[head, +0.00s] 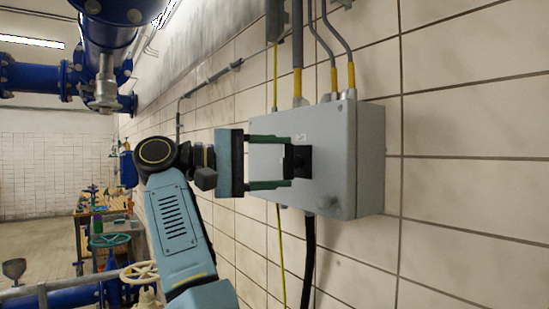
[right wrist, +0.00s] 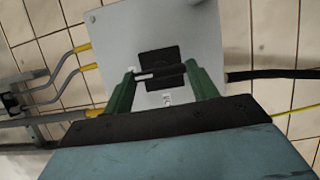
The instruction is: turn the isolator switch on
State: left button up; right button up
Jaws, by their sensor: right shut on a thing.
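The isolator switch is a grey box (head: 345,165) fixed to the tiled wall. On its front is a black switch handle (head: 302,161) on a dark square plate, which also shows in the right wrist view (right wrist: 163,58). My right gripper (head: 289,162) reaches in from the left, with one green finger above and one below the handle. It is shut on the handle. In the right wrist view my gripper (right wrist: 160,78) has its fingertips at either side of the dark plate. The fingers partly hide the handle, so its exact angle is hard to tell. My left gripper is out of view.
Grey conduits with yellow ends (head: 334,78) enter the box top. A black cable (head: 309,250) and a yellow-green wire (head: 281,250) hang below. Blue pipes (head: 40,77) and a workbench (head: 105,215) stand at the left. The wall right of the box is bare.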

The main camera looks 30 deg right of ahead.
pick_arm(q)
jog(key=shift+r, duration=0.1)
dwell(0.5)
pick_arm(e)
jog(key=o, duration=1)
